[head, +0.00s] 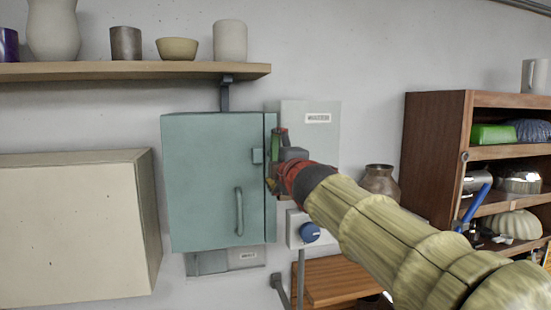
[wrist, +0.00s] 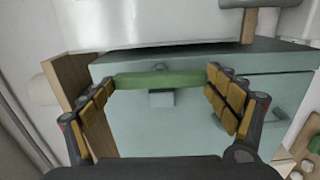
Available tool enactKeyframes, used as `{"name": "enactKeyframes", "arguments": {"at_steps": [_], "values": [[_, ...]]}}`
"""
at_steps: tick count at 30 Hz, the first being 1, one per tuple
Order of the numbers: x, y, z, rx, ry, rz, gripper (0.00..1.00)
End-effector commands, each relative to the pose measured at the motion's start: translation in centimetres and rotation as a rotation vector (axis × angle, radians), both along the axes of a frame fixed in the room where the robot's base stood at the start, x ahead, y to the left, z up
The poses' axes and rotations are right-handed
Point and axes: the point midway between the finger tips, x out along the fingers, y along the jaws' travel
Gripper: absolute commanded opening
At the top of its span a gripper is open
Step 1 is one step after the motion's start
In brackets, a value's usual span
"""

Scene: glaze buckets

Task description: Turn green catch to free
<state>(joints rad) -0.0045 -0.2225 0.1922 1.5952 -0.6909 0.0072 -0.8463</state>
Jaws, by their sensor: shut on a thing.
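The green catch (head: 276,146) sits at the right edge of the teal cabinet (head: 205,185), near the top. It stands upright in the head view and is partly covered by my gripper. In the wrist view the catch (wrist: 160,79) is a green bar spanning between my fingertips. My gripper (wrist: 161,84) has its yellow-padded fingers at the two ends of the bar, shut on it. The catch's pivot is hidden.
A shelf (head: 130,71) with pots is above the cabinet. A beige box (head: 70,226) stands to the left. A white box with a blue knob (head: 310,232) is below my gripper. A brown shelf unit (head: 435,150) stands at the right.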

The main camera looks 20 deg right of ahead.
Motion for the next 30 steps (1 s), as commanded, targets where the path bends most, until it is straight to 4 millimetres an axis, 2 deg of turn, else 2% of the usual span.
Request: {"name": "enactKeyframes", "arguments": {"at_steps": [19,20,26,30], "values": [[0.03,0.04,-0.1,-0.052,0.001,0.001,0.62],[0.03,0.04,-0.1,-0.052,0.001,0.001,0.89],[0.02,0.02,-0.08,-0.05,0.001,0.0,1.0],[0.01,0.01,-0.06,-0.049,0.001,0.0,1.0]]}}
